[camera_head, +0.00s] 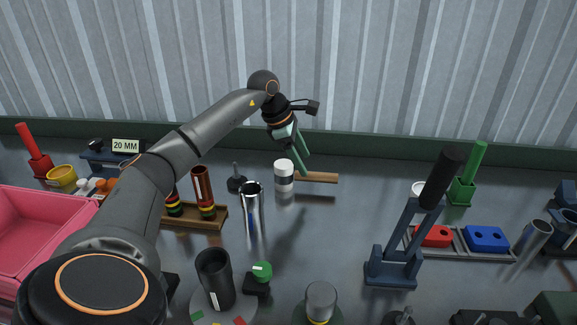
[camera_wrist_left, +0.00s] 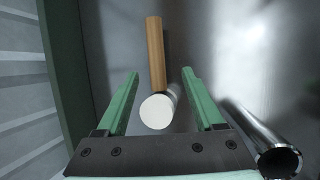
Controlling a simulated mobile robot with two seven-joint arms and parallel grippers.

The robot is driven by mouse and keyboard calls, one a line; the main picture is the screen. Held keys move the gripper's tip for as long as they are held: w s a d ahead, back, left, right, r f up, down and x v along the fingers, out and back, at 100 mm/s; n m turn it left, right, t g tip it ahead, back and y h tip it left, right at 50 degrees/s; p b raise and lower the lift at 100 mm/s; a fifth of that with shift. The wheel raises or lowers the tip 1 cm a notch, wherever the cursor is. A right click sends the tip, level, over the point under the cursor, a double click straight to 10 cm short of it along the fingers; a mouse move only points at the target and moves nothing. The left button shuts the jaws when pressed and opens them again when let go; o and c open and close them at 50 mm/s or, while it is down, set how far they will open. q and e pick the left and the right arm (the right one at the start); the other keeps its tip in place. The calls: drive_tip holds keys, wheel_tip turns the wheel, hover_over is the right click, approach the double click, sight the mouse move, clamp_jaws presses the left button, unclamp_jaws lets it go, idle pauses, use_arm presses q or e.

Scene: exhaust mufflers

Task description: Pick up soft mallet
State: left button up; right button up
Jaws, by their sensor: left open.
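The soft mallet has a white cylindrical head (camera_head: 284,176) with a dark band and a light wooden handle (camera_head: 318,177). The head stands on the grey table near the back wall, with the handle pointing right in the head view. In the left wrist view the white head (camera_wrist_left: 158,111) lies between the two open fingers (camera_wrist_left: 160,75), with the wooden handle (camera_wrist_left: 155,54) extending away. I see no finger touching the mallet. My right gripper is not in view.
A shiny metal tube (camera_head: 252,208) stands close in front of the mallet; it also shows in the wrist view (camera_wrist_left: 278,160). A dark small stand (camera_head: 237,183) is to the left. A blue lever press (camera_head: 397,245) stands at right. Table right of the handle is clear.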

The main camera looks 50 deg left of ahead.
sight(311, 176)
use_arm(q)
drive_tip(key=x, duration=0.5)
drive_tip(key=a+x, duration=0.1)
drive_tip(key=x, duration=0.2)
drive_tip(key=shift+f, duration=0.1)
clamp_jaws()
idle(0.4)
